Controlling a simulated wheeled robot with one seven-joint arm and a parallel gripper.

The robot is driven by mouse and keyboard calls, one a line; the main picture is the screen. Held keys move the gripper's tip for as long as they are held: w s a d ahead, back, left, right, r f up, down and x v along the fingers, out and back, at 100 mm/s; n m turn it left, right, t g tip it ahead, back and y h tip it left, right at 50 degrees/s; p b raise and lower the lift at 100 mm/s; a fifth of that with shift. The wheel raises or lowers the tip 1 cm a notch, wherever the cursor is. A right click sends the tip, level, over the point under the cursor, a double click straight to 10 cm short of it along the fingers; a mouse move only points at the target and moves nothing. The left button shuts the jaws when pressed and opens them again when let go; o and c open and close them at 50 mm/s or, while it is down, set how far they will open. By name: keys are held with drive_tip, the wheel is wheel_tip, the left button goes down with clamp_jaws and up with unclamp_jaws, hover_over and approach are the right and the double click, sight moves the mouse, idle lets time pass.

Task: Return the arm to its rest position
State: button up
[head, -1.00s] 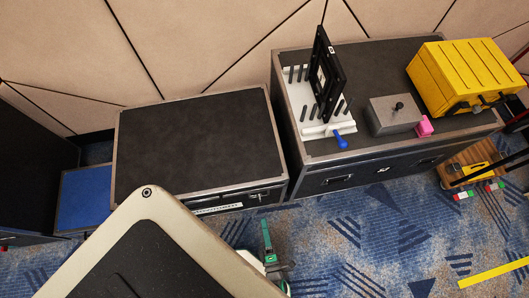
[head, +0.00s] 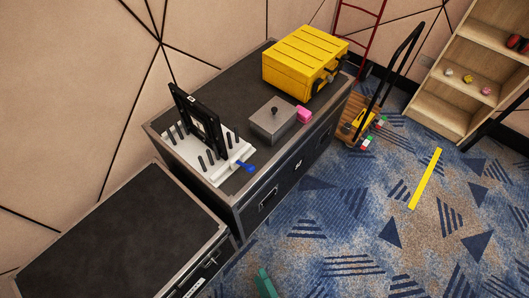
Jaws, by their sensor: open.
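The rest of my gripper and the arm are outside the picture. The gripper is open; no held object is visible in the part that shows.
A low black case (head: 115,248) lies at lower left. A larger case (head: 222,100) bears a white pegged board with a black frame, a grey box (head: 272,122), a pink block and a yellow case (head: 305,60). Shelves (head: 466,75) stand at right. Patterned carpet is open below them.

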wheel_tip(320, 180, up, 35)
drive_tip(key=s+d+m+h, duration=0.1)
drive_tip(key=m+h, duration=0.6)
drive_tip(key=m, duration=1.3)
drive_tip(key=shift+s+r+h, duration=0.15)
drive_tip(key=shift+s+h, duration=0.15)
drive_tip(key=shift+s, duration=0.55)
